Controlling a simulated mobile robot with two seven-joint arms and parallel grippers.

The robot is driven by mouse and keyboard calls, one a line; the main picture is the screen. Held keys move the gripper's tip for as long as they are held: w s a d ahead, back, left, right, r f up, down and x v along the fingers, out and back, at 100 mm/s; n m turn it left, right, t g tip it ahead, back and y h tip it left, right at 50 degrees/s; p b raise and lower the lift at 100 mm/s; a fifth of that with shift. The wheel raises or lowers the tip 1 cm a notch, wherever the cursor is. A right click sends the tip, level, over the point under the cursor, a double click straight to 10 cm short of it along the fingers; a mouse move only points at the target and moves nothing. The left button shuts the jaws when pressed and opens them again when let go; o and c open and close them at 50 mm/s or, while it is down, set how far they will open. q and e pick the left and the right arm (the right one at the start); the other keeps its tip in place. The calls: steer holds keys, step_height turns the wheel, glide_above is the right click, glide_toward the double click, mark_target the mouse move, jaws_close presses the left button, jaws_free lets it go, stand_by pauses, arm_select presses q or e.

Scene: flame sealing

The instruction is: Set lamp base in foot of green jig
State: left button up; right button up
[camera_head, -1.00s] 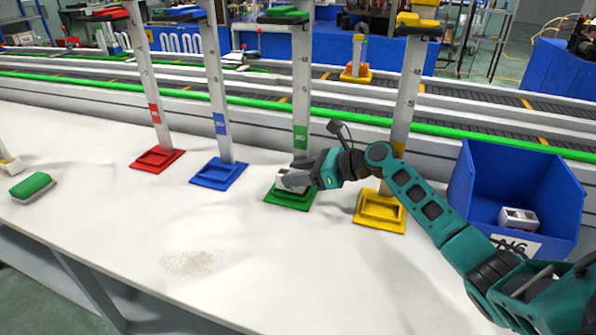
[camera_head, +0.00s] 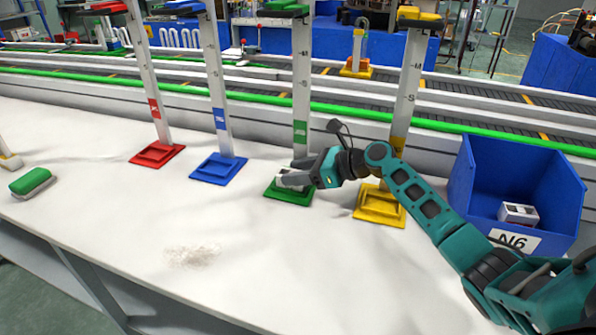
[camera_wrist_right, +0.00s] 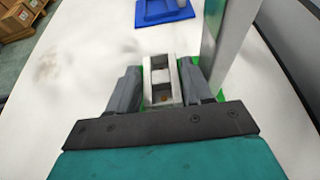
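The green jig has a flat green foot (camera_head: 288,195) on the white table and a tall pale post (camera_head: 301,95) with a green label. My right gripper (camera_head: 290,180) is low over this foot, in front of the post. In the right wrist view, the lamp base (camera_wrist_right: 162,82) is a pale block with two open pockets. It sits between the two fingers of my right gripper (camera_wrist_right: 162,90), which appear closed on its sides. Green of the foot shows around it. The fingers hide whether its underside touches the foot. My left gripper is not in view.
A yellow jig foot (camera_head: 379,206) is right of the green one; blue (camera_head: 218,168) and red (camera_head: 157,154) feet are left. A blue bin (camera_head: 470,195) holds a pale part (camera_head: 517,214). A green-topped brush (camera_head: 31,181) lies far left. The front table area is mostly clear.

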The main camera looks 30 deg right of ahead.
steer(key=o, duration=0.4)
steer(key=shift+r, duration=0.1)
steer(key=shift+o, duration=0.2)
steer(key=p+v, duration=0.1)
steer(key=v, duration=0.5)
steer(key=shift+s+d+r, duration=0.1)
steer(key=shift+s+d, duration=0.05)
steer(key=shift+d, duration=0.05)
steer(key=shift+s+d+r, duration=0.2)
steer(key=shift+s+d, duration=0.05)
steer(key=shift+s, duration=0.2)
steer(key=shift+a, duration=0.1)
